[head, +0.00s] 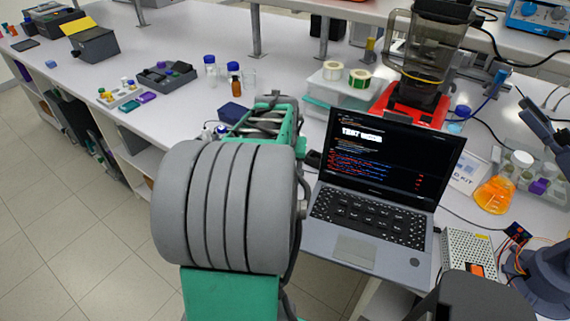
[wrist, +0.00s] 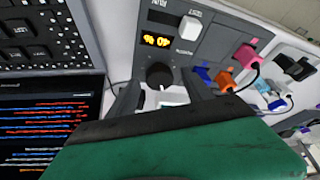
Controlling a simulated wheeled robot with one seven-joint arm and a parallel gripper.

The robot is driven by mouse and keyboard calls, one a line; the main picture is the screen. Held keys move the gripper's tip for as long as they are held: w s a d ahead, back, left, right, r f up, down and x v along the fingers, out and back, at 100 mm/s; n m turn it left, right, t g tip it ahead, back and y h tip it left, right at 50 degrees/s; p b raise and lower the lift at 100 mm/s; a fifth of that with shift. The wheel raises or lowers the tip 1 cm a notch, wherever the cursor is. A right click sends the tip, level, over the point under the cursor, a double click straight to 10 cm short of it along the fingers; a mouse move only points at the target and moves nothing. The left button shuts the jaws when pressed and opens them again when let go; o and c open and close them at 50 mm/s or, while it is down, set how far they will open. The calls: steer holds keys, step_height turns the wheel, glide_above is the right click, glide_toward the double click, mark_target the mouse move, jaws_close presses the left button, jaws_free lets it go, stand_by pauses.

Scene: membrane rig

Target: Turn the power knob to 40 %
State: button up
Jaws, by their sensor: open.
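In the wrist view a dark round knob (wrist: 159,74) stands on a grey panel (wrist: 215,45), taken here as the power knob. An orange-lit display (wrist: 156,40) beside it shows upside down and appears to read 40 %, though the digits are small. My gripper (wrist: 162,92) is open, with one dark finger on each side of the knob's near side. The knob is free between the fingers, and I cannot tell whether either touches it. In the head view my arm hides the knob and the fingertips.
A white square button or switch (wrist: 189,28) sits on the panel near the display. Pink (wrist: 246,57) and orange (wrist: 225,80) plugs with cables are close to the right finger. The open laptop (head: 375,175) stands right of my arm. Several bottles stand behind it.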

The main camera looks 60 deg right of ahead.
steer(key=w+v, duration=0.1)
steer(key=v, duration=0.6)
steer(key=shift+s+r+b, duration=0.4)
steer(key=shift+s+b, duration=0.05)
steer(key=shift+s, duration=0.1)
steer(key=shift+a, duration=0.1)
